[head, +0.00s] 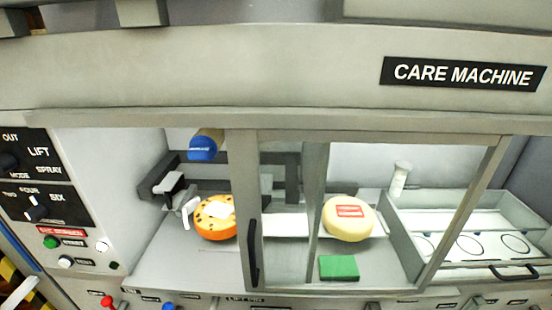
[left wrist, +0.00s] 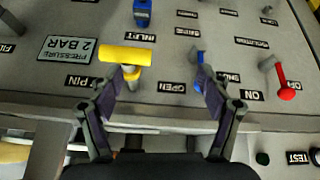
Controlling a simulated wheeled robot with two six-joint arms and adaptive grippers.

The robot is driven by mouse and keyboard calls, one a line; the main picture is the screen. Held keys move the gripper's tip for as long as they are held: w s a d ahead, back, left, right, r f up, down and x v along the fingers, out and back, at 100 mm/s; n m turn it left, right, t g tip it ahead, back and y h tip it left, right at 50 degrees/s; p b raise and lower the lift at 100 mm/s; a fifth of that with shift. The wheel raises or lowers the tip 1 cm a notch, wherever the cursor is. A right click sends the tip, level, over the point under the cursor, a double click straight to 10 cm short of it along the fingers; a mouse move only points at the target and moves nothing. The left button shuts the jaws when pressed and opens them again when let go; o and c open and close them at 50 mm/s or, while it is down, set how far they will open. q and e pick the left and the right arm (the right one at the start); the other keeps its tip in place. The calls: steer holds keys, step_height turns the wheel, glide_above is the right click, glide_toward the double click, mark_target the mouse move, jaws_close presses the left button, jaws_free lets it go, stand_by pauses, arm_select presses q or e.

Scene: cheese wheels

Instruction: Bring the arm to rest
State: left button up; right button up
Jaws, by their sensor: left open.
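My left gripper (left wrist: 166,78) shows in the left wrist view, with its two dark fingers spread apart and nothing held between them. It is over a grey control panel (left wrist: 220,55). Its left fingertip overlaps the stem of a yellow T-handle (left wrist: 126,56), and its right fingertip is close to a blue lever (left wrist: 200,65); I cannot tell whether either touches. In the head view I cannot make out either gripper. An orange spotted cheese wheel (head: 207,229) and a pale yellow cheese wheel with a red label (head: 348,225) sit inside the care machine.
A lever with a red knob (left wrist: 287,94) stands right in the wrist view. In the head view, a framed door with a black handle (head: 253,255) fronts the machine. Inside are a blue-ended cylinder (head: 204,148), a green block (head: 339,267) and a tray (head: 402,240) at right.

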arm_select(q)
steer(key=s+a+m+g+y, duration=0.1)
steer(key=s+a+m+g, duration=0.1)
steer(key=s, duration=0.2)
steer(key=s+a+f+g, duration=0.1)
steer(key=s+f, duration=0.1)
steer(key=f, duration=1.2)
steer(key=s+a+f+g, duration=0.1)
steer(key=f, duration=1.3)
steer(key=s+a+f+g, duration=0.1)
steer(key=s+f, duration=1.4)
steer(key=s, duration=0.3)
steer(key=shift+s+a+f, duration=0.15)
steer(key=shift+s+f, duration=0.05)
